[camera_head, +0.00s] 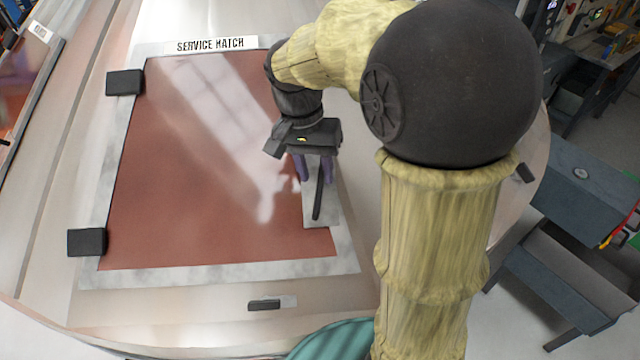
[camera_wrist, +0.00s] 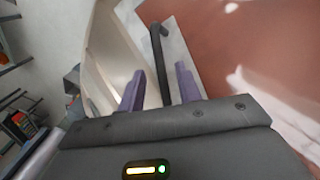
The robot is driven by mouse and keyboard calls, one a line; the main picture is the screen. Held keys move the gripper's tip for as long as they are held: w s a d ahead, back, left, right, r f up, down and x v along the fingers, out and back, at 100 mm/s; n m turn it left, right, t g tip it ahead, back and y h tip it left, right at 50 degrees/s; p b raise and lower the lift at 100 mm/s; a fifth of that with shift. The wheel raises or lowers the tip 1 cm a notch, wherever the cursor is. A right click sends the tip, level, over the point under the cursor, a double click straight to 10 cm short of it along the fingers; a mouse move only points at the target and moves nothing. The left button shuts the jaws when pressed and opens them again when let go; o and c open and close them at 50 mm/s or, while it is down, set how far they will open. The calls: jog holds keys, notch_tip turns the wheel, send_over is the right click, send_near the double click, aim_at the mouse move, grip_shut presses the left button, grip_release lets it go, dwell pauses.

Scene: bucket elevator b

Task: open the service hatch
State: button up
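The service hatch (camera_head: 190,170) is a reddish-brown panel in a pale grey frame, with a "SERVICE HATCH" label (camera_head: 210,44) above it. It looks closed. Two black hinge blocks sit on its left edge. A dark bar handle (camera_head: 318,195) stands on a light plate at the hatch's lower right. My gripper (camera_head: 315,170) is at this handle, with purple fingers pointing down at it. In the wrist view my gripper (camera_wrist: 160,88) has its two fingers apart, and the dark handle (camera_wrist: 160,65) runs between them. I cannot tell whether either finger touches it.
A small dark handle or latch (camera_head: 264,305) is on the curved casing below the hatch. Another panel edge (camera_head: 30,90) shows at far left. Grey bench-like units (camera_head: 580,190) stand on the floor at right. My arm hides the casing right of the hatch.

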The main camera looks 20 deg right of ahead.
aim_at(319, 184)
jog(key=f, duration=0.5)
jog(key=shift+s+d, duration=0.15)
jog(key=shift+d, duration=0.25)
jog(key=shift+c, duration=0.4)
grip_shut()
